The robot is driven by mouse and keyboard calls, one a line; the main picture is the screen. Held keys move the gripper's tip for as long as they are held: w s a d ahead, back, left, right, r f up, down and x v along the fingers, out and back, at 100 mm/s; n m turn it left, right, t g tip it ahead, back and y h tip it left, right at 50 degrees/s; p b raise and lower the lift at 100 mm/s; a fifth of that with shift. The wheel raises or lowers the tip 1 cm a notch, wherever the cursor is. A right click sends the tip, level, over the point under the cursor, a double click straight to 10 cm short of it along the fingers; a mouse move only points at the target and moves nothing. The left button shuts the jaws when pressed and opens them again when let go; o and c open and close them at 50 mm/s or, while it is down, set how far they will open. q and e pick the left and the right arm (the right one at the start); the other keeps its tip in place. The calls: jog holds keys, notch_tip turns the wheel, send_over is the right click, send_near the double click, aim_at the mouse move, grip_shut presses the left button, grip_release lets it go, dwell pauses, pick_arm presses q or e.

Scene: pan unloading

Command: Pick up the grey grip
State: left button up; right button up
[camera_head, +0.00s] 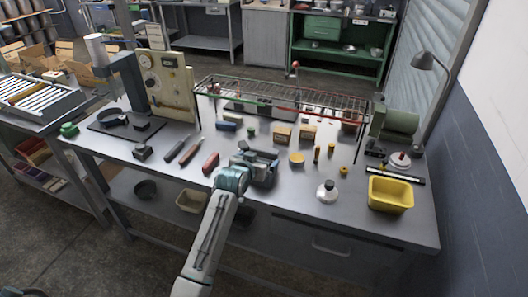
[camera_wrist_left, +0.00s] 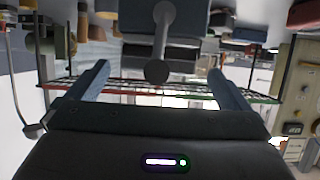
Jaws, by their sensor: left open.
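My left gripper (camera_head: 258,172) reaches over the front middle of the workbench in the head view. In the left wrist view its two fingers (camera_wrist_left: 158,80) are wide apart, with nothing held. A grey vise-like thing (camera_wrist_left: 160,42) with a bar and round knob shows beyond and between the fingers; I take it as the grey grip. In the head view it is partly hidden by the gripper, and their edges are hard to tell apart. I cannot tell whether they touch. My right gripper is in neither view.
A red-handled tool (camera_head: 211,162) lies left of the gripper. A round tan piece (camera_head: 296,159) and a white-capped flask (camera_head: 327,192) are to its right. A yellow bin (camera_head: 390,194) stands at the right end. A wire rack (camera_head: 285,95) spans the back. Bare bench top (camera_head: 290,207) lies front right.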

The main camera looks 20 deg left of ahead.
aim_at(263, 152)
pick_arm(q)
jog(key=w+p, duration=0.2)
jog(key=w, duration=0.2)
jog(key=shift+w+d+f+p, duration=0.15)
jog(key=shift+w+p, duration=0.05)
jog(key=shift+p, duration=0.1)
jog(key=shift+w+f, duration=0.3)
jog(key=shift+w, duration=0.1)
jog(key=shift+r, duration=0.1)
jog(key=c, duration=0.8)
jog(key=shift+r, duration=0.1)
